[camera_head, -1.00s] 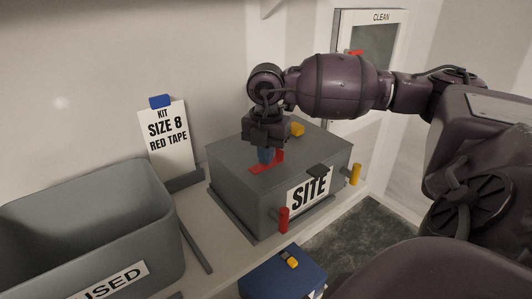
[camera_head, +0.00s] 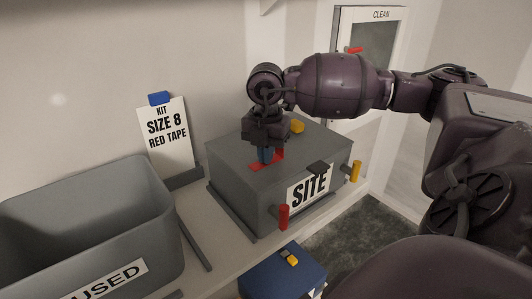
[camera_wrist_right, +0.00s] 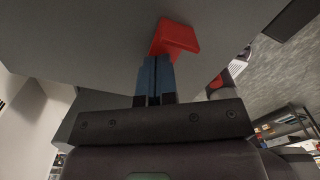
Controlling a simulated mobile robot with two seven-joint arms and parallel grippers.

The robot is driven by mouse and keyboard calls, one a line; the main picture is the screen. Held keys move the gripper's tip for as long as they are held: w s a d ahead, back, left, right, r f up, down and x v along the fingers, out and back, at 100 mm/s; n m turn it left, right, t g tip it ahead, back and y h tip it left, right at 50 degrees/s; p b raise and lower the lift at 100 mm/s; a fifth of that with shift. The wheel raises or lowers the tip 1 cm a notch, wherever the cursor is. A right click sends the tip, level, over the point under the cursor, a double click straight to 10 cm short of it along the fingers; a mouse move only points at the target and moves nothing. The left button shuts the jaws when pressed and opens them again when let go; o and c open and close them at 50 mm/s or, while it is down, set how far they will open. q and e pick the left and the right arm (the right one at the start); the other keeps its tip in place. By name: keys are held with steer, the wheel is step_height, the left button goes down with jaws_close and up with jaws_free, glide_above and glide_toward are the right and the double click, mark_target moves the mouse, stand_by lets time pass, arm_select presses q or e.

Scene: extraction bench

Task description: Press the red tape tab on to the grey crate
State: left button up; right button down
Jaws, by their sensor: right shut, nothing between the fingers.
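The grey crate (camera_head: 235,160) with a SITE label stands on the bench, its lid facing up. The red tape tab (camera_head: 279,155) lies at the top of the crate, partly hidden behind my right fingers. My right gripper (camera_head: 266,156) points down with its blue fingers shut and empty, the tips at the tab. In the right wrist view the red tab (camera_wrist_right: 176,37) shows just beyond the shut blue fingertips (camera_wrist_right: 156,62), against the grey crate surface. I cannot tell whether the tips touch it. My left gripper is not in view.
A grey bin (camera_head: 150,220) with a partly cut-off label stands at the left. A SIZE 8 RED TAPE card (camera_head: 168,150) stands behind. The crate bears red (camera_head: 283,217) and yellow (camera_head: 355,172) pegs. A blue box (camera_head: 280,275) sits below the bench edge.

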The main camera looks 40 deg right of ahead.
steer(key=shift+f, duration=0.1)
stand_by(0.8)
stand_by(0.3)
steer(key=shift+r, duration=0.45)
steer(key=shift+r+p, duration=0.55)
steer(key=shift+r, duration=0.35)
steer(key=shift+r+p, duration=0.55)
steer(key=shift+r, duration=0.55)
steer(key=shift+r+p, duration=0.55)
steer(key=shift+r, duration=0.6)
steer(key=shift+f, duration=0.1)
